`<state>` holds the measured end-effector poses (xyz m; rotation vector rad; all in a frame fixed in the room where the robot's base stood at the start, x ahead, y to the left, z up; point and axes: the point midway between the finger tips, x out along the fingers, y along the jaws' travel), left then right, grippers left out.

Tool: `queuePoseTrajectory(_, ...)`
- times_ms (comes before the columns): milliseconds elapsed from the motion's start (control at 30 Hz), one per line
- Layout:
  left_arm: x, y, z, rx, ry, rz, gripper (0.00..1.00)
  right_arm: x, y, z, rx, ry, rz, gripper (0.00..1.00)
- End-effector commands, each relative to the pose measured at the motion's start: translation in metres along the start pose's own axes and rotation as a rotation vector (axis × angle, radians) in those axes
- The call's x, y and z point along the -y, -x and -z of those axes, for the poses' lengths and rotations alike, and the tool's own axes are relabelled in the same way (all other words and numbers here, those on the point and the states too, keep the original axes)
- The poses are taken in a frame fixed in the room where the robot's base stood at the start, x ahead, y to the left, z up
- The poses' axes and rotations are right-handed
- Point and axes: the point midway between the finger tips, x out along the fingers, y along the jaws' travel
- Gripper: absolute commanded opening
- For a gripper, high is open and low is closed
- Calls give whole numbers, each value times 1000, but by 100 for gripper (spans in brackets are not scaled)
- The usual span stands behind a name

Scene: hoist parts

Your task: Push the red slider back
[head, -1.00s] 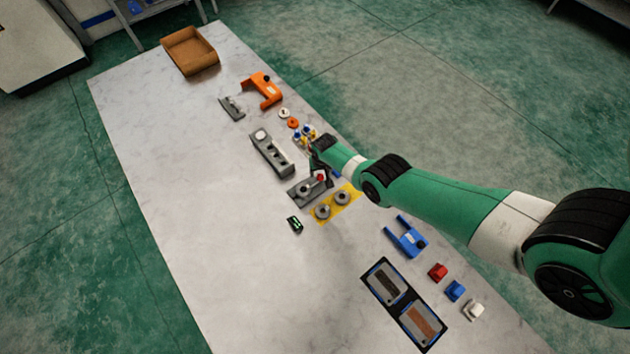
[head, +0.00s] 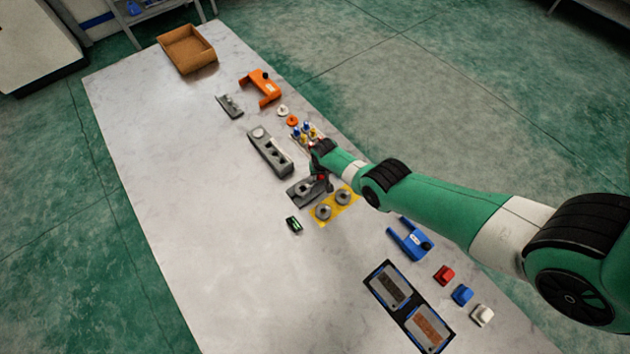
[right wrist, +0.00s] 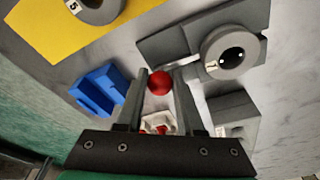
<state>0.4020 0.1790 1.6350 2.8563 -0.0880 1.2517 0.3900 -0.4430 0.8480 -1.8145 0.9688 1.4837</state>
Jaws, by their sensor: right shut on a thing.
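The red slider shows as a round red knob (right wrist: 159,83) between my right gripper's fingers in the right wrist view. My right gripper (right wrist: 160,90) is shut on it. In the head view my right gripper (head: 322,181) is over the right end of a dark grey plate (head: 296,194), and only a bit of red shows there. The plate carries a grey ring (right wrist: 232,54) marked 7. How the slider joins the plate is hidden by the fingers. My left gripper is not in view.
A yellow plate (head: 351,204) with two grey discs lies close beside the gripper. A blue block (right wrist: 97,92) is beside the fingers. A grey holed block (head: 270,152) and several small coloured pegs (head: 304,132) are behind. The table's left side is clear.

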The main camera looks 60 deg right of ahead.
Motion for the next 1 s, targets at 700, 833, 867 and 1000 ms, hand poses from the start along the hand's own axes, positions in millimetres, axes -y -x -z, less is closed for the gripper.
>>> queuePoseTrajectory(700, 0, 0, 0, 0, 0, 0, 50, 4, 0, -3, 0, 0, 0, 1)
queuePoseTrajectory(833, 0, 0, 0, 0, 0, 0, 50, 6, 0, -3, 0, 0, 0, 1)
queuePoseTrajectory(867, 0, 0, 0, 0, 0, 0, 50, 6, 0, -4, 0, 0, 0, 1)
queuePoseTrajectory(1000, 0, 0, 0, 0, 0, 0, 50, 8, 1, -4, 0, 1, 0, 1)
